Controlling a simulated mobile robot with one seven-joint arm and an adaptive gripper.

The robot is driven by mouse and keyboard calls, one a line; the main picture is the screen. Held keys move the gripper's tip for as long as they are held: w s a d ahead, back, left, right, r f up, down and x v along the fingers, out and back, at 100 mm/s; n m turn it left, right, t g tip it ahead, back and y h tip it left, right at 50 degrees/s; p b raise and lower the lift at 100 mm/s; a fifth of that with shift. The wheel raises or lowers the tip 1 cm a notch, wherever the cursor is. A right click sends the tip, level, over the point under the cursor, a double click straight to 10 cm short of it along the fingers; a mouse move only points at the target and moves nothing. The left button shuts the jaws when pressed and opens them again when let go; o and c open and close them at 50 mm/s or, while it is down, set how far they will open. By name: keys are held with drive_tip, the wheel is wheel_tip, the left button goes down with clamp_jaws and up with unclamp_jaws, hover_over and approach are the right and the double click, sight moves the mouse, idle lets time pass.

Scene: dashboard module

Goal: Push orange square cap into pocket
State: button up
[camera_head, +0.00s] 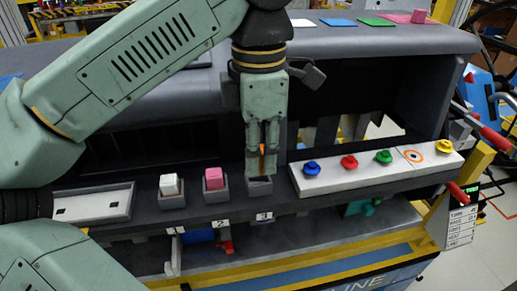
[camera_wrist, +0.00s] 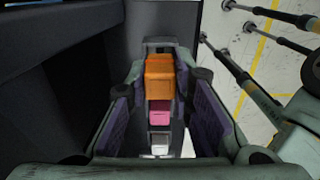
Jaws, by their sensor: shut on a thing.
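My gripper (camera_head: 262,168) points down over the third grey pocket (camera_head: 260,188), the one above the label 3. It is shut on the orange square cap (camera_head: 262,157), of which only a thin strip shows between the fingers. In the wrist view the orange cap (camera_wrist: 158,78) sits between the two finger pads. The cap is at or just above the pocket's mouth; I cannot tell whether it touches the pocket, as the fingers hide its lower part.
A pink cap (camera_head: 213,178) and a white cap (camera_head: 169,184) sit in the pockets to the left. A white panel (camera_head: 330,182) with blue, red, green and yellow knobs lies close on the right. The dashboard hood (camera_head: 370,42) overhangs behind. A pale plate (camera_head: 95,203) lies far left.

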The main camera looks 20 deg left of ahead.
drive_tip(key=shift+f+b, duration=0.85)
drive_tip(key=shift+f, duration=0.35)
drive_tip(key=o, duration=0.9)
